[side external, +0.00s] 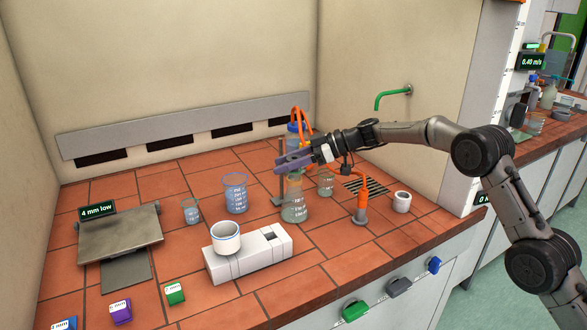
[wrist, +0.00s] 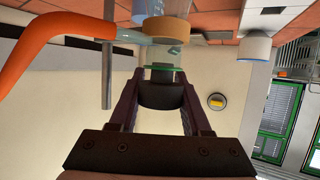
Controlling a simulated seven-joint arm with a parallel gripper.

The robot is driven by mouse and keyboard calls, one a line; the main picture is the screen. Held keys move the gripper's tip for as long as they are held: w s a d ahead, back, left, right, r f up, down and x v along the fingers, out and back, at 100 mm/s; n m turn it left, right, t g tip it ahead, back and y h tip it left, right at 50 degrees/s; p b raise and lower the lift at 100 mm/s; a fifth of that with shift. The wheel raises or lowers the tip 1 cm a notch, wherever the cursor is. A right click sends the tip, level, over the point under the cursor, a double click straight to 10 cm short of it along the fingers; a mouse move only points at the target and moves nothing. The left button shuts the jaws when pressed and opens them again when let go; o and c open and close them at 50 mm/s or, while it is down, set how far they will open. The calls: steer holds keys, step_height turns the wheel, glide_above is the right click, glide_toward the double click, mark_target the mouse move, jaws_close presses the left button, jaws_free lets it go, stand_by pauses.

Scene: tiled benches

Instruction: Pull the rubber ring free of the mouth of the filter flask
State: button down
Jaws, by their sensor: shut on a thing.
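The filter flask (side external: 295,212) stands upright on the tiled bench. My gripper (side external: 283,163) reaches in from the right at the height of its top. In the wrist view, which shows the scene upside down, my gripper (wrist: 160,92) is shut on the dark rubber ring (wrist: 160,96), which spans the gap between the fingers. The flask's glass neck with a greenish rim (wrist: 160,68) lies in line with the ring. I cannot tell whether the ring still touches the mouth. The fingers hide the ring in the side view.
A metal post (side external: 283,150), a blue-topped vessel (side external: 295,127) and orange tubing (side external: 303,113) stand close by. An orange fitting (side external: 361,203) is to the right. A white block (side external: 265,257) bears a white cup (side external: 225,241). Beakers (side external: 235,197) stand to the left.

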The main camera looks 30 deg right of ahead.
steer(key=shift+r, duration=1.85)
steer(key=shift+r, duration=0.1)
step_height(320, 180, up, 8)
stand_by(0.5)
